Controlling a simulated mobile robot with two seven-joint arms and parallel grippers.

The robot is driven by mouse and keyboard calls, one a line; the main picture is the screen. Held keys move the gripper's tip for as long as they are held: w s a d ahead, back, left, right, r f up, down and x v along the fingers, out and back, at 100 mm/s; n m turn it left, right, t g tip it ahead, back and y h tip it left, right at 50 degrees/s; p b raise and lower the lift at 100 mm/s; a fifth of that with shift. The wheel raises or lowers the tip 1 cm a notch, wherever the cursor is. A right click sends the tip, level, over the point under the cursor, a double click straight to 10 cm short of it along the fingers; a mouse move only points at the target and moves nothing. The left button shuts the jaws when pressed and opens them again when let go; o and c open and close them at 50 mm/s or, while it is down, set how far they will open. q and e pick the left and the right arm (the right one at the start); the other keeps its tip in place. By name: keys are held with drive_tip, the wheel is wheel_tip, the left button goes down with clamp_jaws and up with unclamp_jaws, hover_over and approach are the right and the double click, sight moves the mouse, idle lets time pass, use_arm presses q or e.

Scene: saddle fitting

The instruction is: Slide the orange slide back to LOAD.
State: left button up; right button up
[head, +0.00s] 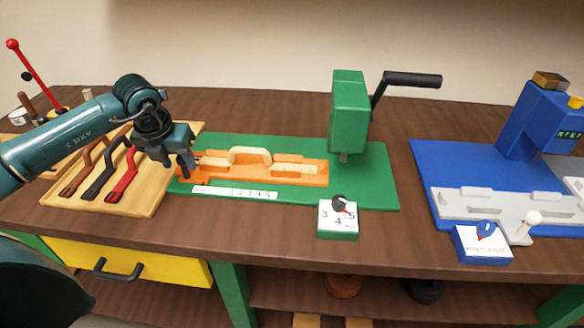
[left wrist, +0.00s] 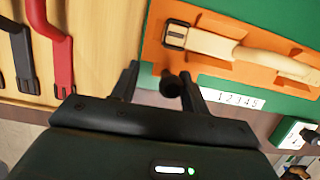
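The orange slide (head: 312,180) lies on the green machine's base plate (head: 375,185), left of the green press head (head: 348,110). A cream strap (head: 250,155) with a dark buckle rests on it, and both the slide (left wrist: 215,72) and strap (left wrist: 275,62) show in the left wrist view. My left gripper (head: 187,166) is at the slide's left end. In the left wrist view its fingers (left wrist: 160,78) are apart, with a dark round knob (left wrist: 173,84) between them, closer to the right finger. Contact cannot be told. My right gripper is not in view.
A numbered white scale (head: 235,193) lies in front of the slide. A wooden board (head: 160,190) with dark and red straps is close on the left. A dial box (head: 338,218) stands in front right. A blue machine (head: 450,170) stands far right.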

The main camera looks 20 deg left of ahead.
use_arm(q)
drive_tip(key=shift+p+v, duration=0.75)
drive_tip(key=shift+v, duration=0.45)
drive_tip(key=p+v, duration=0.2)
drive_tip(key=v, duration=0.1)
drive_tip(key=shift+s+d+r, duration=0.1)
drive_tip(key=shift+d+r, duration=0.05)
drive_tip(key=shift+r, duration=0.1)
